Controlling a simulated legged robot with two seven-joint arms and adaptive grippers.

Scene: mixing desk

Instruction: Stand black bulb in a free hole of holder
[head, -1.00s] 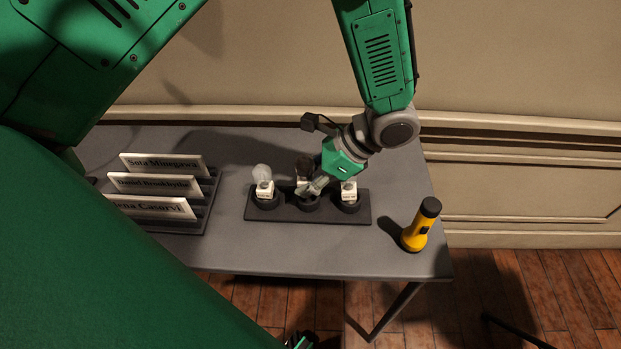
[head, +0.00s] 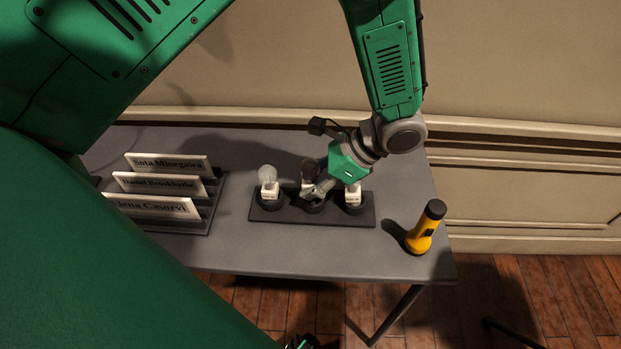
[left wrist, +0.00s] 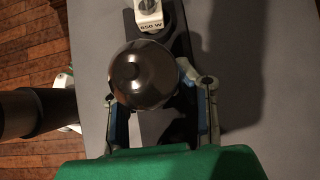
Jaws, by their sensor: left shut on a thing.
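The black bulb (head: 309,169) stands about upright at the middle hole of the dark holder (head: 342,217). My left gripper (head: 317,190) is shut on its lower part. In the left wrist view the dark round glass (left wrist: 143,75) sits between the fingers and hides its own base. I cannot tell whether the base is seated in the hole. A clear bulb (head: 267,174) with a white base stands in the holder's left hole. Another white-based bulb (head: 353,195) stands in the right hole, its top hidden by my gripper.
A yellow flashlight (head: 421,232) with a black head stands to the right of the holder, near the table's right edge. A rack of name plates (head: 160,185) stands at the left. The grey table (head: 310,255) is bare in front of the holder.

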